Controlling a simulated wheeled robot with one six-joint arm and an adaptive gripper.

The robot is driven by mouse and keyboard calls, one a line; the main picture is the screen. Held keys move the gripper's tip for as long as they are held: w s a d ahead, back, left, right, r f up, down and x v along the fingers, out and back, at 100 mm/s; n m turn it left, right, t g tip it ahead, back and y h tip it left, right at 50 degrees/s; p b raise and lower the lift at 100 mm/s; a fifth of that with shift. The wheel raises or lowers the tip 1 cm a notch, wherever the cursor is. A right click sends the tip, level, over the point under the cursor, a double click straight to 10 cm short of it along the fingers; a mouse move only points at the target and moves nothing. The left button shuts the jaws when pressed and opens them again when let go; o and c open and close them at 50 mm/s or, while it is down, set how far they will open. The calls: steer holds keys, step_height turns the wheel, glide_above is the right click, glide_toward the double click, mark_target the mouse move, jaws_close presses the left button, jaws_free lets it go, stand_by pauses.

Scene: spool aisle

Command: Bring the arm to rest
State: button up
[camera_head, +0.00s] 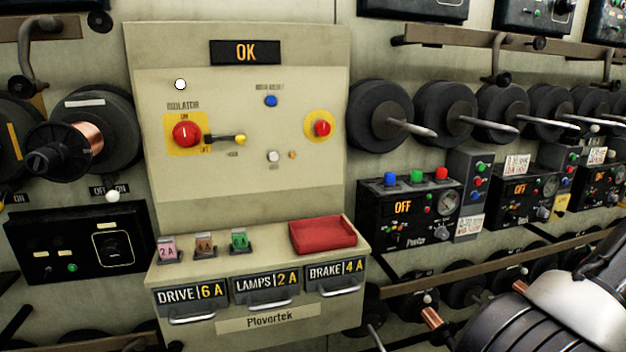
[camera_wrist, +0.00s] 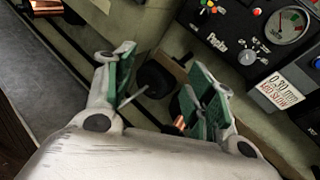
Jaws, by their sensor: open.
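My gripper (camera_wrist: 165,90) shows in the wrist view with its two green-padded fingers spread apart and nothing between them. It points toward the lower part of the spool wall, beside a black control box (camera_wrist: 260,40). In the head view part of my arm (camera_head: 530,315) fills the lower right corner; the fingers are not in that view. The arm is to the right of the cream Plovertek panel (camera_head: 240,200), apart from it.
Drawers with handles sit below. Black spools (camera_head: 378,115) and boxes reading OFF (camera_head: 408,212) line the right wall. Spindles stick out there.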

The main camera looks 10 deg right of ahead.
steer(key=s+a+r+n+g+h, duration=0.1)
steer(key=s+a+r+n+g, duration=0.3)
steer(key=r+n+g, duration=0.35)
steer(key=s+a+r+n+g+h, duration=0.1)
steer(key=s+a+r+n+g, duration=0.25)
steer(key=r+n+g, duration=0.35)
steer(key=w+a+r+n+t+h, duration=0.1)
steer(key=a+r+n+t+h, duration=0.1)
steer(key=r+n, duration=0.4)
steer(key=w+a+r+n+t+h, duration=0.2)
steer(key=a+r+n+t+h, duration=0.1)
steer(key=a+r+n, duration=0.4)
steer(key=shift+w+a+r+t+h, duration=0.3)
steer(key=shift+r+h, duration=0.2)
steer(key=shift+r, duration=0.9)
